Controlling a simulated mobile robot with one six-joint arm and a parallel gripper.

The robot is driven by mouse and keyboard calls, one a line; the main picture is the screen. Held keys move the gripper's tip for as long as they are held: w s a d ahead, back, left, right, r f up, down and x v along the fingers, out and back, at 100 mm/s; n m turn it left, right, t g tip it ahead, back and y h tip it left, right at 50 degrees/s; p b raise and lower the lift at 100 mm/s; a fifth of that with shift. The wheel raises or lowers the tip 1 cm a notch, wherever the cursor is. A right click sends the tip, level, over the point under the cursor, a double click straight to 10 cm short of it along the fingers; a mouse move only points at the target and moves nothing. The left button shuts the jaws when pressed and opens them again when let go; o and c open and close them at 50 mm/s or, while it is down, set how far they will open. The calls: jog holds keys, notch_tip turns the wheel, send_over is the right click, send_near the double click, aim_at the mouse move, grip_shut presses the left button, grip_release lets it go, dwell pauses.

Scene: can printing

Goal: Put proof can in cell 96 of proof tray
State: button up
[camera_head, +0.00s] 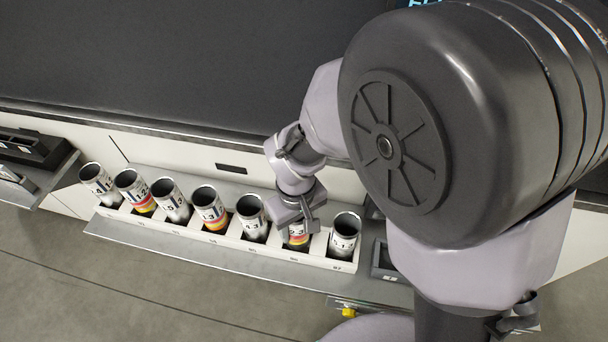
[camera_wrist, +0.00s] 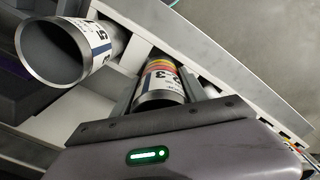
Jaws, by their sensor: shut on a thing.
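The proof can (camera_head: 298,238), with red, orange and yellow bands, stands in the second slot from the right of the white proof tray (camera_head: 222,240). The small label below that slot looks like 96. In the wrist view the can (camera_wrist: 161,78) shows a printed 3 and its open rim. My gripper (camera_head: 299,222) is shut on the can near its top, with a finger on each side; it also shows in the wrist view (camera_wrist: 161,88). The can's lower end is hidden inside the tray, so I cannot tell whether it touches the bottom.
A grey-white can (camera_head: 345,237) fills the right end slot. Several cans, including a near neighbour (camera_head: 252,218), fill the slots to the left, some with coloured bands. A dark bin (camera_head: 386,262) lies right of the tray, and a dark rack (camera_head: 36,150) at far left.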

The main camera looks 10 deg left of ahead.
jog(key=shift+f, duration=0.95)
jog(key=o, duration=1.3)
jog(key=shift+r, duration=0.15)
notch_tip(320, 180, up, 12)
jog(key=p, duration=0.4)
jog(key=shift+r, duration=0.15)
jog(key=s+d+r+m+t+y, duration=0.1)
jog(key=s+d+r+m+t, duration=0.2)
jog(key=d+r+m, duration=0.3)
jog(key=s+d+r+m+t+y, duration=0.1)
jog(key=s+d+r+m+t, duration=0.1)
jog(key=s+d+r+m, duration=0.2)
jog(key=d+r+m, duration=0.2)
jog(key=d+r, duration=0.2)
jog(key=d, duration=0.2)
jog(key=shift+d+t, duration=0.15)
jog(key=shift+t, duration=0.25)
jog(key=shift+r, duration=0.1)
